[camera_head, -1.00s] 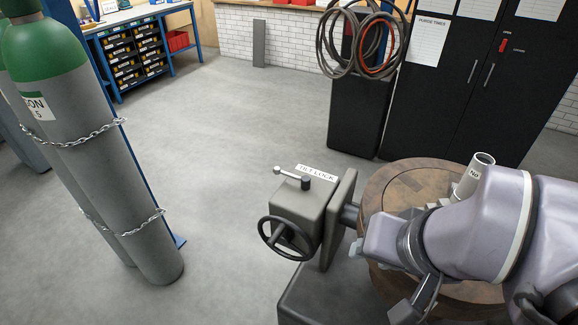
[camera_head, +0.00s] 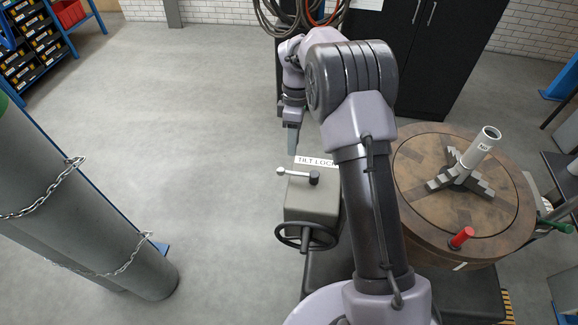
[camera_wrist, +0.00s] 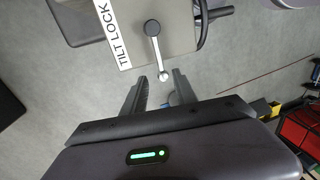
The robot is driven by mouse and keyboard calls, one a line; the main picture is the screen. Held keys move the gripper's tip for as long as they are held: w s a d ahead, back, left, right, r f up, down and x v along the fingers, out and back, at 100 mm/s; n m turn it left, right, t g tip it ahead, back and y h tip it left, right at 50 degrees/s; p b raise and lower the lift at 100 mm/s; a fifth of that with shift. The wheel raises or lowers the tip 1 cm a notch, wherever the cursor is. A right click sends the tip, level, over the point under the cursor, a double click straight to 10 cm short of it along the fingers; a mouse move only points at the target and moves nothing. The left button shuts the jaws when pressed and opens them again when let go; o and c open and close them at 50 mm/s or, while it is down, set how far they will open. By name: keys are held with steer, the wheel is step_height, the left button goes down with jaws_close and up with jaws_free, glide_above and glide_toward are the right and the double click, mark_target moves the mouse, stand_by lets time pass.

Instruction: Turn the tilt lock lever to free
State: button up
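The tilt lock lever (camera_head: 297,174) sits on top of a grey box, with a black pivot and a bright ball knob at its left end. Its label reads TILT LOCK (camera_head: 316,161). In the wrist view, the lever (camera_wrist: 156,52) runs down from its pivot, and its ball lies at the gap between my fingertips. My gripper (camera_wrist: 160,82) is open and empty there. In the head view my gripper (camera_head: 293,150) points down behind the lever, apart from the ball. How far the fingertips stand above the ball is hard to tell.
A black handwheel (camera_head: 307,237) is on the box's near side. Chained gas cylinders (camera_head: 75,215) stand left. The floor between cylinders and box is clear.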

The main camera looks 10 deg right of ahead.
mark_target(298, 175)
steer(key=f, duration=0.3)
steer(key=s+f+b, duration=0.1)
steer(key=f, duration=0.2)
steer(key=f+b, duration=0.1)
steer(key=f, duration=0.2)
steer(key=shift+s+a+f, duration=0.15)
steer(key=shift+s+a, duration=0.15)
steer(key=shift+a, duration=0.1)
jaws_close()
stand_by(0.6)
